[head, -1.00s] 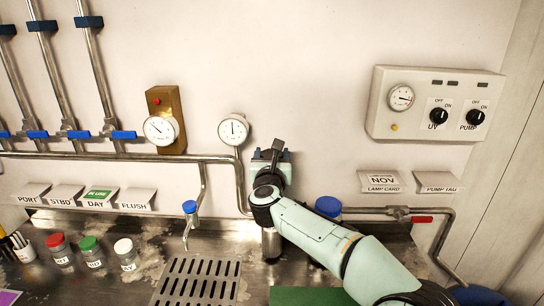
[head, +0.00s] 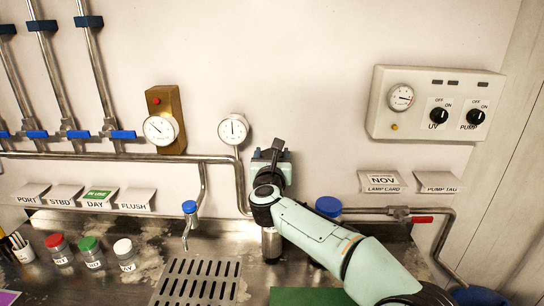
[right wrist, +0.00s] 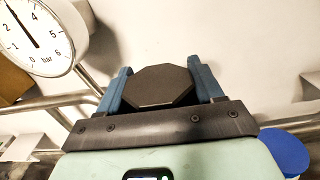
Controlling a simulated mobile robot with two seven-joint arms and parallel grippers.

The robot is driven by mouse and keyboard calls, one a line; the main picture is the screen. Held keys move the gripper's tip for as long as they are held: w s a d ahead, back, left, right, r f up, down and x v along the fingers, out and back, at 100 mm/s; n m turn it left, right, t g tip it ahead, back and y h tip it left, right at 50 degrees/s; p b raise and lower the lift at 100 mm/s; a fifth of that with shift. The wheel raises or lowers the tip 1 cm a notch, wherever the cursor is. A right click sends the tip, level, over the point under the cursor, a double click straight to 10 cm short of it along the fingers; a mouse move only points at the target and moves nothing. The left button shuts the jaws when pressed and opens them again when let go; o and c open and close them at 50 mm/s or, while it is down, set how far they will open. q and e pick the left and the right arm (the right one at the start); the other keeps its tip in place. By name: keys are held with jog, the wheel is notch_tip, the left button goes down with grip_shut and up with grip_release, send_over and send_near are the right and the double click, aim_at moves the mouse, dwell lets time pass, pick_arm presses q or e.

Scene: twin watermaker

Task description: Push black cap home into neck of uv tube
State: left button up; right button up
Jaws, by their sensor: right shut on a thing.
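The black cap (right wrist: 160,86) has a flat eight-sided top and sits between the two blue fingers of my right gripper (right wrist: 162,88) in the right wrist view. In the head view my right gripper (head: 270,155) is in front of the wall, and a dark piece, probably the cap (head: 277,147), shows at its fingers. A steel cylinder (head: 271,244), probably the uv tube, stands on the counter below my right wrist. Its upper part and neck are hidden by my arm, so I cannot tell how the cap sits relative to the neck. My left gripper is not in view.
A pressure gauge (head: 232,128) and pipe are close left of my right gripper. A blue round lid (head: 328,206) is behind my forearm. A blue-handled tap (head: 190,208) stands above the drain grille (head: 198,280). Jars and wall switches are farther off.

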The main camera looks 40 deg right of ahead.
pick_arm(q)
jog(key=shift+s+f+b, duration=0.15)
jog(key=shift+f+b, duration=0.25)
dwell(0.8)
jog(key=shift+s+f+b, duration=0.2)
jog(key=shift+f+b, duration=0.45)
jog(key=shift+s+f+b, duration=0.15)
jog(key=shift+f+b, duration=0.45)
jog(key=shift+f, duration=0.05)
pick_arm(e)
jog(key=shift+f, duration=1.2)
pick_arm(q)
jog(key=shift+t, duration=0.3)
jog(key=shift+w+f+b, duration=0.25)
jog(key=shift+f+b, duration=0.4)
jog(key=shift+b, duration=0.15)
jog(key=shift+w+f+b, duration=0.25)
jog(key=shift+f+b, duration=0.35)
jog(key=shift+b, duration=0.2)
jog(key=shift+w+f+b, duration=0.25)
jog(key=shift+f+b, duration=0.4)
jog(key=shift+b, duration=0.15)
pick_arm(e)
jog(key=shift+f, duration=2.2)
jog(key=o, duration=1)
